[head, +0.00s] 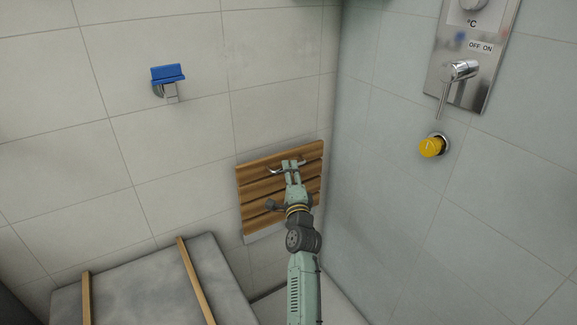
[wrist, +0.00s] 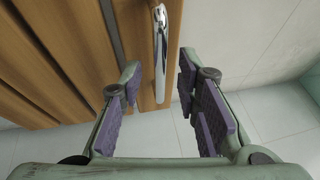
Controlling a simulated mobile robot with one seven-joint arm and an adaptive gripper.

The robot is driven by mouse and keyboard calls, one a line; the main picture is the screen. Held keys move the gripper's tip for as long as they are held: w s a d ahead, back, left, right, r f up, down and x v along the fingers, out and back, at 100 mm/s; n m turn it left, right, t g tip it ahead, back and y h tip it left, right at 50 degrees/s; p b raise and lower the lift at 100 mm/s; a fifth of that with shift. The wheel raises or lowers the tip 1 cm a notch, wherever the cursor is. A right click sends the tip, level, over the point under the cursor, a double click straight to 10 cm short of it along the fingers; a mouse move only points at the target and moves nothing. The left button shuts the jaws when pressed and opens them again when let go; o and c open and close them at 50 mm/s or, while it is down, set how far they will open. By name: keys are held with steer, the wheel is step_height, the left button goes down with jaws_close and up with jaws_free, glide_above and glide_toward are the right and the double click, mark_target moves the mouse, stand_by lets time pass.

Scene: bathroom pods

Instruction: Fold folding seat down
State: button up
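The folding seat (head: 256,188) is a panel of brown wooden slats, standing folded up against the tiled wall near the corner. A chrome bar handle (head: 275,171) is at its upper part. My gripper (head: 291,164) is at this handle, in front of the seat. In the wrist view, the slats of the seat (wrist: 65,50) fill the upper left. The chrome handle (wrist: 160,45) runs lengthwise between the two purple-padded fingers of my gripper (wrist: 159,75). The fingers are open, with a visible gap on each side of the handle. My gripper hides part of the seat in the head view.
A blue-topped wall fitting (head: 167,74) is at upper left. A steel shower panel (head: 480,45) with a lever and a yellow knob (head: 431,148) are on the right wall. A grey slab (head: 140,285) with wooden strips stands at lower left.

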steer(key=shift+x, duration=1.25)
steer(key=shift+c, duration=0.5)
jaws_close()
